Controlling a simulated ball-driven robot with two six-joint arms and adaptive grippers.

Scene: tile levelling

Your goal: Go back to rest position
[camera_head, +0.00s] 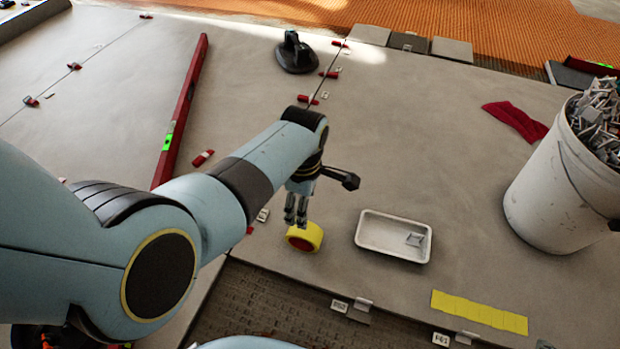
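My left gripper (295,218) is at the end of the blue-grey arm that comes in from the left. It points down, just above and behind a yellow tape roll (306,236) with a red core. Its fingers look close together, but I cannot tell whether they are shut or whether they touch the roll. My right gripper is not in view.
A white tray (372,243) holds a small clip. A white bucket (560,190) full of clips stands at right. A red level (183,110), a black suction lifter (295,52), a red cloth (515,119) and yellow strips (478,311) lie on the tiles.

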